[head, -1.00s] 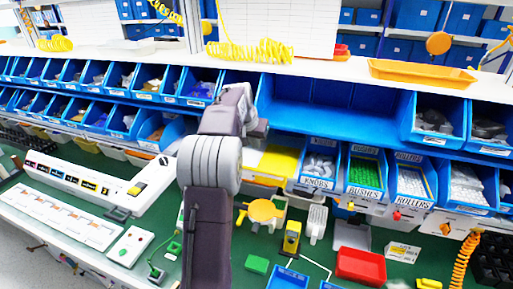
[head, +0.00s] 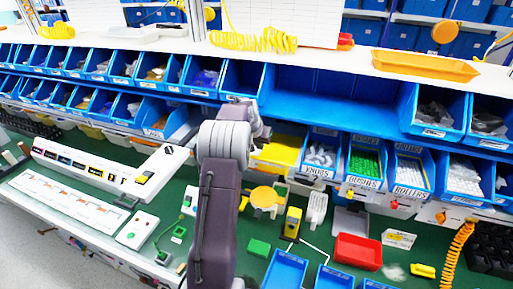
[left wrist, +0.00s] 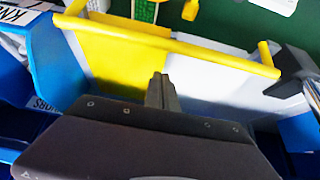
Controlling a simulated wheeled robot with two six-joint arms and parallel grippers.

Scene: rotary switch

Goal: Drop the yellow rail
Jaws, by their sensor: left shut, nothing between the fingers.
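A yellow rail (left wrist: 170,40) runs across the left wrist view, with a short upright end piece at each side. It stands in front of a part-yellow, part-grey panel (left wrist: 105,65). The fingers of my left gripper (left wrist: 161,80) are shut and empty, pointing at the panel; their tips show just below the rail in the picture, apart from it. In the head view my left arm reaches up to the bin rack beside a yellow panel (head: 280,150). There the arm hides the left fingers, and I cannot make out the rail clearly. My right gripper is not in view.
Blue bins labelled knobs (head: 320,158), bushes (head: 365,165) and rollers (head: 410,172) stand right of the arm. A wide empty blue bay (head: 330,100) is above. A red tray (head: 358,251) and small parts lie on the green bench (head: 320,250).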

